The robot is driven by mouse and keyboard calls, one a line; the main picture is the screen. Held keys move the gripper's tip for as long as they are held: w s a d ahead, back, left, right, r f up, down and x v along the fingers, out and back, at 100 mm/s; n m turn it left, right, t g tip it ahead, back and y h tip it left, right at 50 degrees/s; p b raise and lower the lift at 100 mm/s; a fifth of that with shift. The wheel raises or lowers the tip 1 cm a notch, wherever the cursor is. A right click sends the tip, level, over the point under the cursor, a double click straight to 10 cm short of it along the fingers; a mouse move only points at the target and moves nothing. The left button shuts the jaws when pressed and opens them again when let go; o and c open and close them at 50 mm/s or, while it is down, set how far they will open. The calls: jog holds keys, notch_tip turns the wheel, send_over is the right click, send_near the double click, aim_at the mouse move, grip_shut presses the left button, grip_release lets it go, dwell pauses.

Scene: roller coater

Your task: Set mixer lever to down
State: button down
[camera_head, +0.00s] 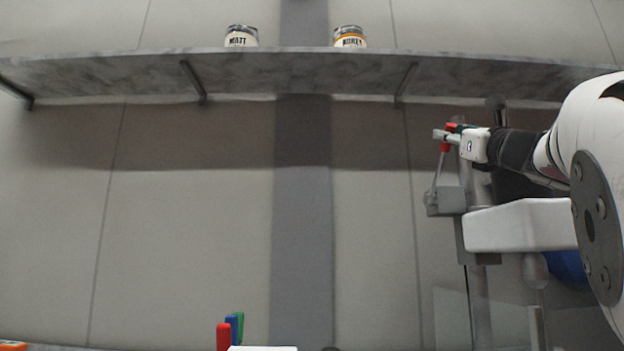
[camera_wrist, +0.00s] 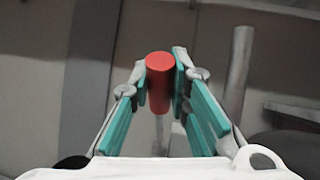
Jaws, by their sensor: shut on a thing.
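The mixer lever has a red handle (camera_head: 446,138) on a thin metal rod (camera_head: 436,176) that rises from a grey block on the mixer (camera_head: 453,201). The lever points up, with a slight tilt. In the wrist view the red handle (camera_wrist: 160,80) stands between the two teal-padded fingers. My gripper (camera_head: 445,135) is shut on the red handle; it also shows in the wrist view (camera_wrist: 160,75). The lower part of the rod is faint in the wrist view. My arm hides part of the mixer at the right.
A grey shelf (camera_head: 290,72) runs along the wall above, holding two labelled jars (camera_head: 241,37) and (camera_head: 350,37). Red, blue and green upright items (camera_head: 230,332) stand at the bottom. A blue rounded thing (camera_head: 567,267) is partly hidden at the right. The space left of the mixer is clear.

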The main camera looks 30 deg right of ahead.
dwell(0.4)
jog(key=c, duration=1.5)
grip_release()
jog(key=v, duration=1.2)
jog(key=shift+f, duration=0.1)
